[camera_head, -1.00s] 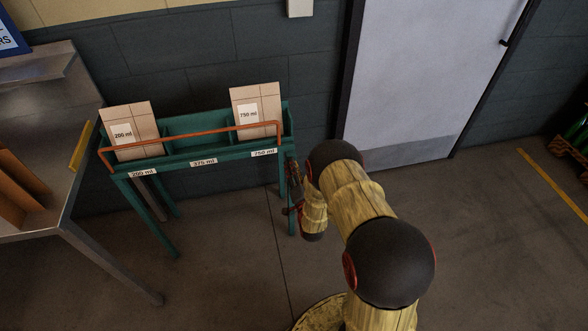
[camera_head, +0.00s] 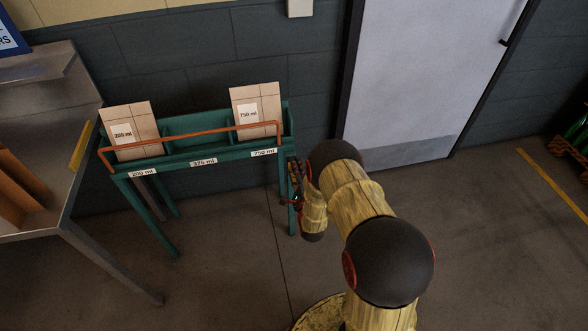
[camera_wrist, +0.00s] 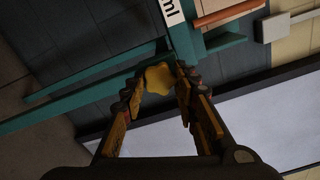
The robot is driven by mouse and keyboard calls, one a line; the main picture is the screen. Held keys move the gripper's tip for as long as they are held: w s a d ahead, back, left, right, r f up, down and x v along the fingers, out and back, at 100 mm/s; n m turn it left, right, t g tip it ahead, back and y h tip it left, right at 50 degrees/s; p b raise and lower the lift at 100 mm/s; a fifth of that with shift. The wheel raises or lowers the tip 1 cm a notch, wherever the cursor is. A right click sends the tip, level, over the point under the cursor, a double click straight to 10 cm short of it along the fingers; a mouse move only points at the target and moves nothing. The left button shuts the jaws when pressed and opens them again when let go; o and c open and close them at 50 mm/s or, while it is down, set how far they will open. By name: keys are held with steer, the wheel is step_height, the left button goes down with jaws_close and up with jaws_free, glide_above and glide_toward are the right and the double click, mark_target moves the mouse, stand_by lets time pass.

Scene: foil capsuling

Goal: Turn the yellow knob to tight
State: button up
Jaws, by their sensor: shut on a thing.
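The yellow knob (camera_wrist: 159,78) shows in the wrist view between my fingertips, at the end of the green rack (camera_wrist: 90,73). It has a lobed outline. My gripper (camera_wrist: 158,84) has a finger on each side of the knob and is shut on it. In the head view my gripper (camera_head: 295,182) is at the right end of the green rack (camera_head: 181,170), just below the 750 ml label (camera_head: 264,153). The knob is hidden there behind my gripper and arm. No tight marking can be read in either view.
An orange rail (camera_head: 200,137) runs along the rack's front. Cartons stand in the 200 ml (camera_head: 145,122) and 750 ml (camera_head: 266,100) bays; the middle bay looks empty. A metal table (camera_head: 62,215) stands at left.

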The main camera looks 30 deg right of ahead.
steer(key=m, duration=1)
steer(key=shift+f, duration=0.2)
steer(key=shift+m, duration=0.4)
steer(key=o, duration=1.2)
steer(key=shift+c, duration=0.2)
steer(key=shift+r, duration=0.1)
steer(key=v, duration=1.2)
